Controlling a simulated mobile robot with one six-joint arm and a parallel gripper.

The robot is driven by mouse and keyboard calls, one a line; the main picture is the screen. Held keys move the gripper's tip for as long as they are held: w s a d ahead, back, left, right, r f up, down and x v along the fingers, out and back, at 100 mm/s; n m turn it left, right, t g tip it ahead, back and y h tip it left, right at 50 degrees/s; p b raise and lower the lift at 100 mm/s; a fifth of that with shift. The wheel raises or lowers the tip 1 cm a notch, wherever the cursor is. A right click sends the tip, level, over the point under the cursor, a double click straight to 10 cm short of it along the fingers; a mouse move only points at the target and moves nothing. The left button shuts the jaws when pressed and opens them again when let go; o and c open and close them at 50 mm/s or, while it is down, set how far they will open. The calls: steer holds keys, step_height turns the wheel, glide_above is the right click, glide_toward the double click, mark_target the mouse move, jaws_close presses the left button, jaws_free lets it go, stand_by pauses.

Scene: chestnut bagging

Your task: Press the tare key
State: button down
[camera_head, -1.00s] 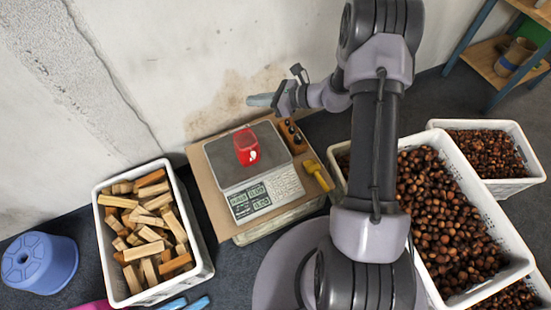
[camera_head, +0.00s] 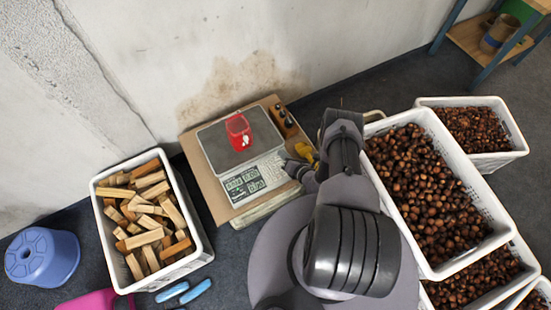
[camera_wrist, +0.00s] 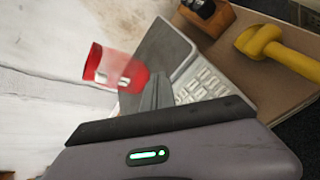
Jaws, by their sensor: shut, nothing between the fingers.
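The scale (camera_head: 212,150) has a grey weighing plate, a lit display (camera_head: 243,183) and a pale keypad (camera_head: 272,169) on its near side. A red container (camera_head: 238,132) stands on the plate. My gripper (camera_head: 289,166) is low at the right end of the keypad, shut and empty. In the wrist view my gripper's fingers (camera_wrist: 157,93) are in front of the scale, with keys (camera_wrist: 205,82) to their right and the red container (camera_wrist: 115,69) to their left. I cannot tell which key is tare, or whether the fingertips touch the keypad.
A yellow-handled tool (camera_wrist: 275,50) and a wooden block with dark weights (camera_wrist: 207,14) lie right of the scale on the brown board (camera_head: 208,188). A crate of wood pieces (camera_head: 205,240) is at left. Crates of chestnuts (camera_head: 490,250) stand at right. A wall is behind.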

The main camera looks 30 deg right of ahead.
mark_target(277, 158)
stand_by(0.3)
steer(key=w+f+b, duration=0.1)
steer(key=f+b, duration=0.4)
steer(key=w+f+b, duration=0.1)
steer(key=f+b, duration=0.2)
steer(key=shift+w+a+f, duration=0.1)
steer(key=shift+w+f, duration=0.1)
steer(key=shift+w, duration=0.15)
steer(key=shift+w, duration=0.1)
stand_by(1.6)
steer(key=shift+w+f, duration=0.1)
steer(key=shift+f, duration=0.25)
steer(key=shift+w+f, duration=0.1)
steer(key=shift+f, duration=0.2)
stand_by(0.4)
steer(key=shift+r, duration=0.1)
steer(key=shift+s+r+p, duration=0.25)
steer(key=shift+r+p, duration=0.05)
steer(key=shift+r, duration=0.35)
